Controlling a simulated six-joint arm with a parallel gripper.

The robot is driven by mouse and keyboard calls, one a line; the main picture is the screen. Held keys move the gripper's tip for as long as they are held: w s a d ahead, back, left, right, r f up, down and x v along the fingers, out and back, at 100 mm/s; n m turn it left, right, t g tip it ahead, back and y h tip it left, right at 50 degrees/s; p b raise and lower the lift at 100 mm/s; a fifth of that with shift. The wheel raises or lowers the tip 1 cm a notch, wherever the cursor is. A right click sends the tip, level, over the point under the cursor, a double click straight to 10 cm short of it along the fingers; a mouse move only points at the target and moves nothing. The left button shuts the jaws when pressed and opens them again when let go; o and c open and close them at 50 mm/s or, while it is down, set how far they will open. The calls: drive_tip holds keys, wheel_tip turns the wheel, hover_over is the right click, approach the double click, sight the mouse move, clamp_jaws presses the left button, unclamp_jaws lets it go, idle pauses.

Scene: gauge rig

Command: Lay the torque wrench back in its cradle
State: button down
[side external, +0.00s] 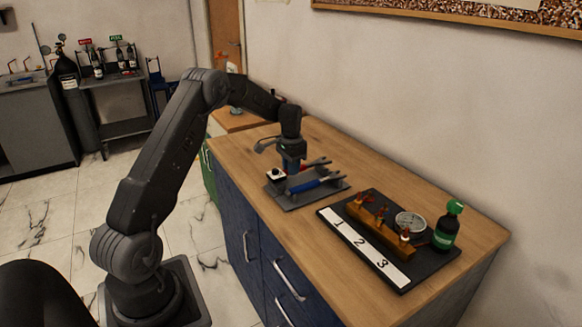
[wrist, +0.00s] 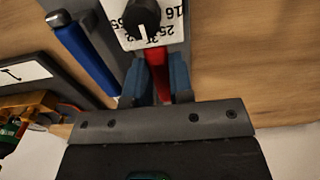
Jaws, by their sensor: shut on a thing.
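My gripper (side external: 291,165) points down over the grey wrench cradle (side external: 284,203) on the wooden worktop. In the wrist view its blue fingers (wrist: 159,76) are shut on a red handle (wrist: 161,88), which fits the red-handled wrench (side external: 316,163) in the side view. A blue-handled wrench (side external: 311,187) lies on the cradle in front; its handle (wrist: 84,54) also shows in the wrist view. Which one is the torque wrench is not clear. Whether the red handle touches its rest is hidden by the gripper.
A white dial box with a black knob (wrist: 142,16) stands close to the fingers; it also shows in the side view (side external: 275,175).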

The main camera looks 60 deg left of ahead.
drive_tip(key=shift+f, duration=0.75)
idle(0.8)
drive_tip(key=c, duration=0.9)
unclamp_jaws()
drive_tip(key=shift+c, duration=0.2)
wheel_tip(320, 180, up, 14)
